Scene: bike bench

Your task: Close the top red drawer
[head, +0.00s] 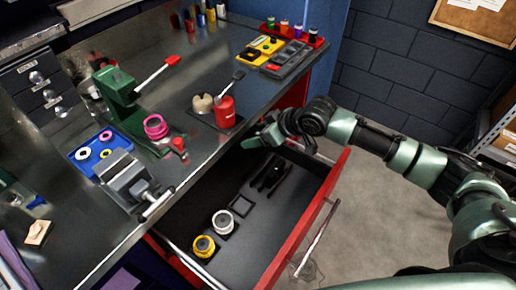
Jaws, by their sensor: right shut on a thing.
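The top red drawer (305,222) stands pulled out from under the metal bench, with its red front and long bar handle (316,238) toward the right. Inside it are a silver round part (222,221), a yellow one (204,246), and a dark two-pronged item (268,173). My right gripper (257,139) is over the drawer's far end, close to the bench edge and away from the bar handle. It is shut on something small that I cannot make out. My left gripper is not in view.
The bench top (205,60) holds a green press (117,88), a grey vise (126,176), a blue tray (85,158), a red can (225,110) and a yellow case (262,48). The grey floor (375,220) right of the drawer is clear.

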